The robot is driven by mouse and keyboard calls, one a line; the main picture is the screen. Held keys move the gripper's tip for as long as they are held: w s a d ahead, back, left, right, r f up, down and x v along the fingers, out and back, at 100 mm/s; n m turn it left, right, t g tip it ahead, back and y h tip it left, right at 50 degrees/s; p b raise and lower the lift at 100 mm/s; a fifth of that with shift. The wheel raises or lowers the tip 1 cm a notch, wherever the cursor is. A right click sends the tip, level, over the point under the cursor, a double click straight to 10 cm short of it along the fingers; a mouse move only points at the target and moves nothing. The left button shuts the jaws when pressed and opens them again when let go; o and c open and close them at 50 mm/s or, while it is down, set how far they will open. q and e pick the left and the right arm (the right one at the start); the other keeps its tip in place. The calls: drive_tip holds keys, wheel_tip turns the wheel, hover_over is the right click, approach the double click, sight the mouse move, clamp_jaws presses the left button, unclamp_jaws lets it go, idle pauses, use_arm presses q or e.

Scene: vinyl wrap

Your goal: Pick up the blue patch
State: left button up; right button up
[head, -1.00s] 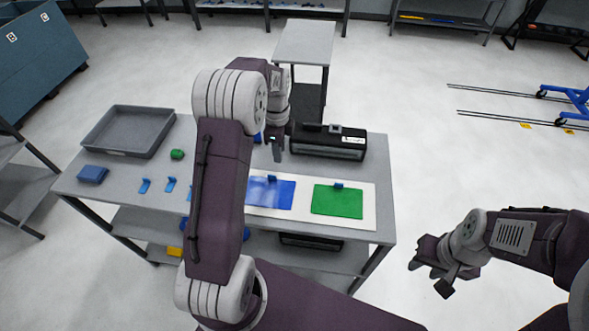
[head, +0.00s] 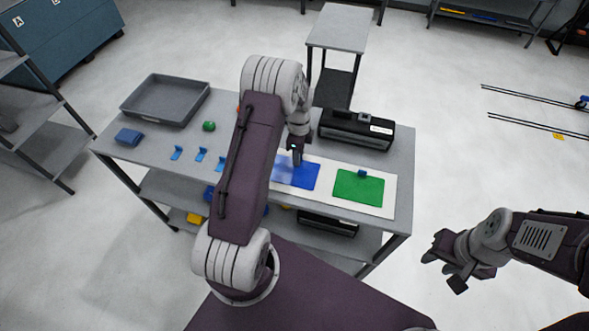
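The blue patch (head: 302,176) lies on a white board (head: 327,188) on the grey table. My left gripper (head: 296,160) points down at the patch's upper edge, where it covers the spot of the small blue clip seen there before. Whether it touches or grips anything cannot be made out, and its fingers are too small to tell open from shut. A green patch (head: 358,188) with a small blue clip (head: 361,173) lies right of the blue one. My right gripper (head: 447,272) hangs off the table at the right, with its fingers apart and nothing between them.
A grey tray (head: 128,106), a blue block (head: 128,137), a green object (head: 208,126) and several blue clips (head: 200,155) are on the table's left part. A black box-shaped device (head: 357,132) stands behind the patches. A small side table (head: 338,38) stands beyond.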

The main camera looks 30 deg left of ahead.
use_arm(q)
drive_tip(key=shift+w, duration=0.1)
drive_tip(key=shift+c, duration=0.9)
drive_tip(key=shift+r, duration=0.1)
clamp_jaws()
